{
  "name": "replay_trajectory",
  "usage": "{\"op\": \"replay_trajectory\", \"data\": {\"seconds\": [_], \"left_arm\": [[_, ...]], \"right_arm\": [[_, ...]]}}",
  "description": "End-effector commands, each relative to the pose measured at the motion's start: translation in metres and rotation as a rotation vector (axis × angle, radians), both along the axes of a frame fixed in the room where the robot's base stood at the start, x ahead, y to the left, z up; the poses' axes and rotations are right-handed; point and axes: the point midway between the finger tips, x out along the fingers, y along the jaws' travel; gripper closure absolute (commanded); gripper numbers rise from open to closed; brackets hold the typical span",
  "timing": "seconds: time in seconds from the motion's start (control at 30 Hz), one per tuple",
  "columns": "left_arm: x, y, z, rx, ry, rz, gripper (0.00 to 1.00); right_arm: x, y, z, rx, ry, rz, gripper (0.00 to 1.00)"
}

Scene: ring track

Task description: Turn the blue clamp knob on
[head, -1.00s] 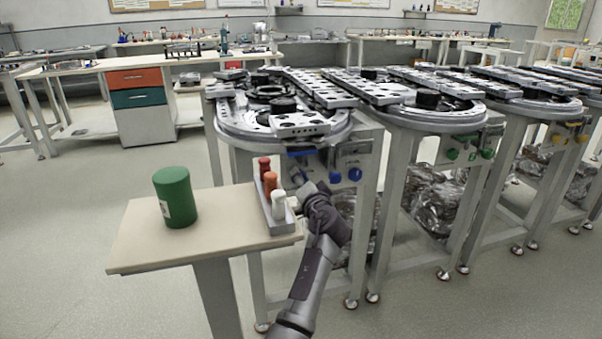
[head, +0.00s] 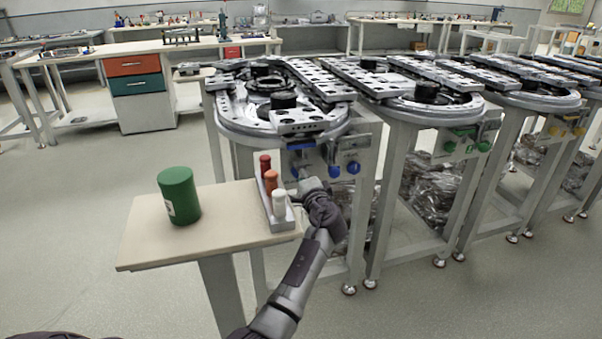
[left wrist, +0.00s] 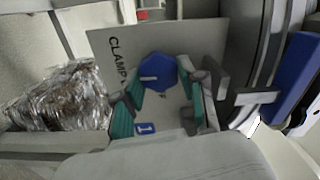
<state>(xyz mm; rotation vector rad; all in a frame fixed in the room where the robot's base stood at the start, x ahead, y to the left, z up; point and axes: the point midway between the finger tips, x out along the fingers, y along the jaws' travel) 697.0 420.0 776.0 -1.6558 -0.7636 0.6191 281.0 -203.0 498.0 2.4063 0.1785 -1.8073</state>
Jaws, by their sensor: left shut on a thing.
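The blue clamp knob (left wrist: 158,72) is in the left wrist view, on a grey panel with the word CLAMP beside it. A pale line marks its face. My left gripper (left wrist: 161,86) has its teal-padded fingers on either side of the knob, shut on it. In the head view my left gripper (head: 309,185) is at the front panel of the nearest ring track station (head: 343,140), and it partly covers the knob area. My right gripper is not in view.
A small table (head: 150,240) stands close on the left, with a green can (head: 178,196) and a grey rack (head: 283,221) of red, orange and white pegs near my arm. Open floor lies left.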

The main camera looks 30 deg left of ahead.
Motion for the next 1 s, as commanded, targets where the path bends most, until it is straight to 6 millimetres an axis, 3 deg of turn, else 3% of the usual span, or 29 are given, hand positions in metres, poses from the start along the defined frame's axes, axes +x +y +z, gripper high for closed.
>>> {"op": "replay_trajectory", "data": {"seconds": [0.27,0.3,0.43,0.77,1.0], "left_arm": [[0.001,-0.001,0.002,0.005,-0.002,-0.004,0.94],[0.001,-0.001,0.002,0.006,-0.002,-0.004,0.55],[0.001,0.000,0.002,0.004,-0.002,-0.003,0.34],[-0.001,-0.002,0.000,0.001,-0.001,-0.002,0.34],[-0.023,-0.028,-0.001,-0.002,-0.001,-0.003,0.34]], "right_arm": [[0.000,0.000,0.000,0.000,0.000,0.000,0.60],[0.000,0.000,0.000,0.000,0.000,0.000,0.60],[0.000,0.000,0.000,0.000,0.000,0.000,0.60],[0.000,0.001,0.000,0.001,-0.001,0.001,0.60],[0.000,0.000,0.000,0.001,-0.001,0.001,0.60]]}}
